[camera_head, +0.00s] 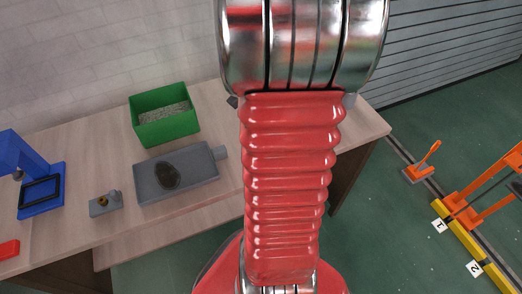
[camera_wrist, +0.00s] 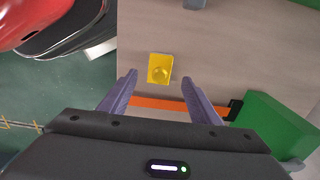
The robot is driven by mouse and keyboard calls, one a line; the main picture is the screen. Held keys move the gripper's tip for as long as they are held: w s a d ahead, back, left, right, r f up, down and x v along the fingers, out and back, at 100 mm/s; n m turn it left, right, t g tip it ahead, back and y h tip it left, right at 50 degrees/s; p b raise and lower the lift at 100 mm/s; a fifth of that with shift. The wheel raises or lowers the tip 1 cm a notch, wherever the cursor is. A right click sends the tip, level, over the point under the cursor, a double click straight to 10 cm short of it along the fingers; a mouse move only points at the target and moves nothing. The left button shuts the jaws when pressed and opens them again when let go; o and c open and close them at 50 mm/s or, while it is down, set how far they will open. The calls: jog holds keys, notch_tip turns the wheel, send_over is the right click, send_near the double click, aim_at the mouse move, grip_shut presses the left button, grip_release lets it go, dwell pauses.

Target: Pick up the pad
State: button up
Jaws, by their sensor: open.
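I cannot tell the height of the fingertips above the table. In the head view my red arm covers this part of the table, and the pad and gripper are hidden.
An orange strip (camera_wrist: 158,104) with a dark end lies behind the fingertips. A green box (camera_wrist: 281,132) is at the lower right. In the head view a green bin (camera_head: 166,128), a grey block (camera_head: 200,171) and a blue press (camera_head: 40,191) stand on the table (camera_head: 75,149).

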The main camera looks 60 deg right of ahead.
jog(key=shift+f, duration=2.6)
jog(key=shift+w, duration=0.1)
jog(key=shift+c, duration=0.5)
jog(key=c, duration=1.1)
